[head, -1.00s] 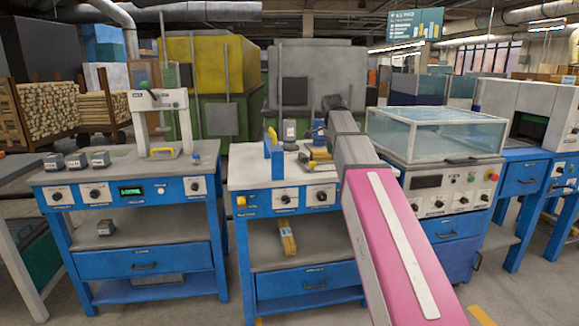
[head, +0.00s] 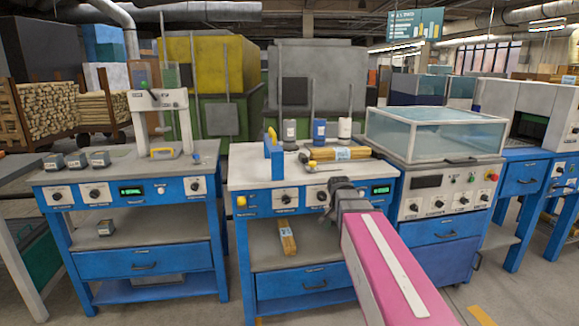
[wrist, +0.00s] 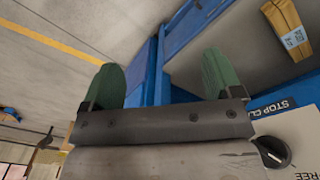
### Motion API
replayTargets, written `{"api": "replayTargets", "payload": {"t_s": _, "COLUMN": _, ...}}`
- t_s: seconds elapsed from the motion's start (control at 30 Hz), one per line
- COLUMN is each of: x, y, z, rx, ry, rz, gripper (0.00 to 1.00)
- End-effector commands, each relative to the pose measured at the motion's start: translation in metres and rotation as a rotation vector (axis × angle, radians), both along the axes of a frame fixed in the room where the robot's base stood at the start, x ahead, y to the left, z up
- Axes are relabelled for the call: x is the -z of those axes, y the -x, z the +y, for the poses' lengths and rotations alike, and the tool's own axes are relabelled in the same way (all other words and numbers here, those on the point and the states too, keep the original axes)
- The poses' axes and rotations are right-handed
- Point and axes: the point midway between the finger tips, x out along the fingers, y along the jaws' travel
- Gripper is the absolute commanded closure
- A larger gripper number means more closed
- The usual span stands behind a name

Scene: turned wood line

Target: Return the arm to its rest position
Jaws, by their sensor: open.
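My gripper (wrist: 162,80) shows in the wrist view with its two green fingers wide apart and nothing between them. Beyond the fingers are blue bench parts and the floor. In the head view, my arm is in front of the middle blue workbench (head: 240,181), its dark wrist end in front of the panel. The fingers cannot be made out there.
A wood bundle (head: 350,153) lies on the bench top, near several small canisters. Another wood bundle (head: 287,238) lies on the lower shelf and shows in the wrist view (wrist: 288,28). A clear-topped machine (head: 435,135) stands to the right.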

Motion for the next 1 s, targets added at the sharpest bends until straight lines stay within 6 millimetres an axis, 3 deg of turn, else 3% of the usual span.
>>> {"api": "replayTargets", "payload": {"t_s": 0.03, "x": 0.019, "y": 0.017, "z": -0.001, "rx": -0.049, "ry": -0.004, "rz": 0.009, "gripper": 0.15}}
{"api": "replayTargets", "payload": {"t_s": 0.2, "x": 0.070, "y": 0.053, "z": -0.002, "rx": -0.222, "ry": -0.024, "rz": 0.021, "gripper": 0.15}}
{"api": "replayTargets", "payload": {"t_s": 0.5, "x": 0.137, "y": 0.114, "z": -0.004, "rx": -0.489, "ry": -0.053, "rz": 0.031, "gripper": 0.15}}
{"api": "replayTargets", "payload": {"t_s": 0.7, "x": 0.153, "y": 0.130, "z": -0.005, "rx": -0.566, "ry": -0.059, "rz": 0.029, "gripper": 0.15}}
{"api": "replayTargets", "payload": {"t_s": 1.0, "x": 0.155, "y": 0.131, "z": -0.005, "rx": -0.575, "ry": -0.059, "rz": 0.028, "gripper": 0.15}}
